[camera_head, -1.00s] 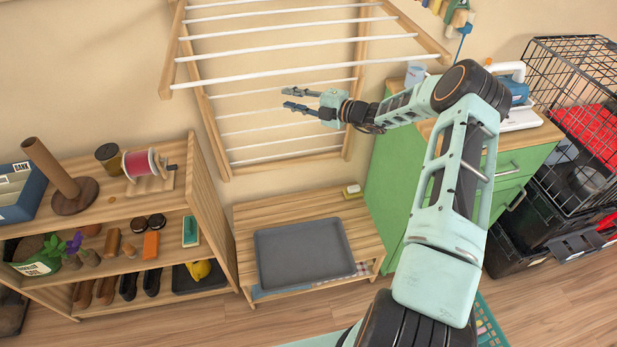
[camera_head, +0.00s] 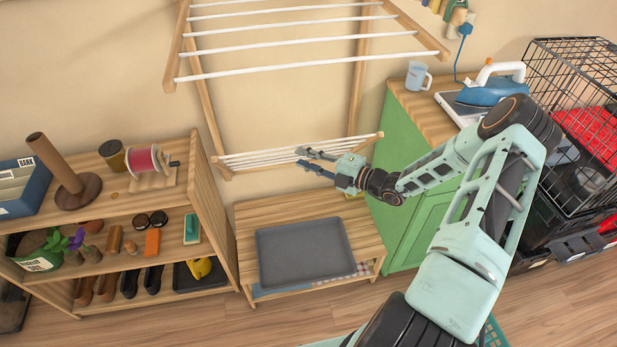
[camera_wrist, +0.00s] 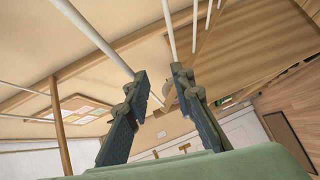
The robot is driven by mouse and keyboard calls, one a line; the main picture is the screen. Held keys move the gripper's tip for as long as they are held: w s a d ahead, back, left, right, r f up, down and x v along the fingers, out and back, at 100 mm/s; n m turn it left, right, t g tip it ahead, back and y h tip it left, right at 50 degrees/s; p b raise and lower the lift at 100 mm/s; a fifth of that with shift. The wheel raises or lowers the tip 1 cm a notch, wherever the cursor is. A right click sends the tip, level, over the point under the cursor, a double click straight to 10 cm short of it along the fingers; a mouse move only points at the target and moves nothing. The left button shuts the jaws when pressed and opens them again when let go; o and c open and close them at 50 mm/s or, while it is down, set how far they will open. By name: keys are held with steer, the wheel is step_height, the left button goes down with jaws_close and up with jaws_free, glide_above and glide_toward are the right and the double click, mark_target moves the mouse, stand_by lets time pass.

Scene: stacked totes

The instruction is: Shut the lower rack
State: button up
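The lower rack (camera_head: 221,160) is a wooden frame with several white rods, low between two wooden posts. It sticks out from the posts, and its rods look bunched close together from the head camera. My gripper (camera_head: 302,157) is over the right half of this rack, pointing left, with its fingers apart. The head view shows its fingertips overlapping the rods; touch cannot be told. In the wrist view my gripper (camera_wrist: 160,77) is open and empty, with white rods (camera_wrist: 171,31) passing behind and around the fingertips.
The upper rack (camera_head: 172,62) is spread out above. A low bench (camera_head: 362,235) with a grey tray (camera_head: 262,275) stands below. A green cabinet (camera_head: 402,205) with a mug (camera_head: 416,76) and iron (camera_head: 490,92) is right; a shelf unit (camera_head: 207,200) is left.

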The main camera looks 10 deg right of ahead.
steer(key=shift+t, duration=0.3)
steer(key=shift+s+f+b, duration=0.7)
steer(key=shift+s+f, duration=0.95)
steer(key=shift+f, duration=0.05)
steer(key=shift+s+d, duration=0.1)
steer(key=p+v, duration=0.2)
steer(key=v, duration=1)
steer(key=shift+r, duration=0.3)
steer(key=shift+d, duration=0.1)
steer(key=shift+n, duration=0.3)
